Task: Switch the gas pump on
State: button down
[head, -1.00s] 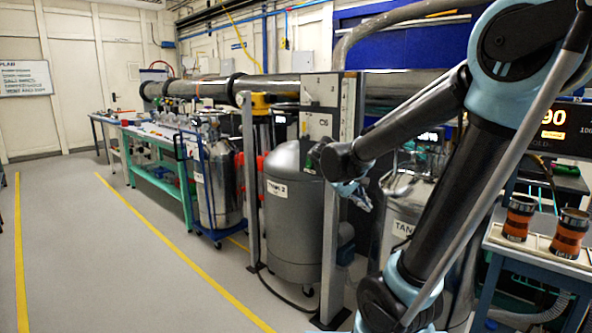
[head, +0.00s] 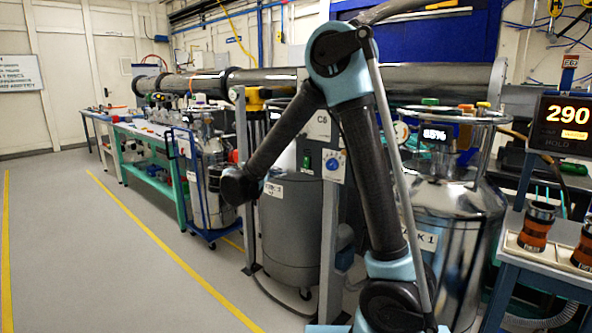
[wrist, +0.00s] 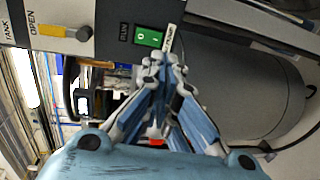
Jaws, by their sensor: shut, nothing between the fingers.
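The pump switch (wrist: 148,38) is a green rocker marked 0 and I, beside a PUMP label (wrist: 169,38) on a grey panel. In the head view the fingers are hidden behind my arm. The rocker's position is hard to read.
A blue dial (head: 333,164) is beside the switch. A grey tank (head: 285,228) stands behind my arm, a shiny tank (head: 450,235) to the right. The floor at left is clear.

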aim_at(303, 167)
jog(key=shift+a, duration=0.7)
jog(key=x, duration=1.3)
jog(key=shift+w+d, duration=0.1)
jog(key=shift+w, duration=0.35)
jog(key=shift+d, duration=0.15)
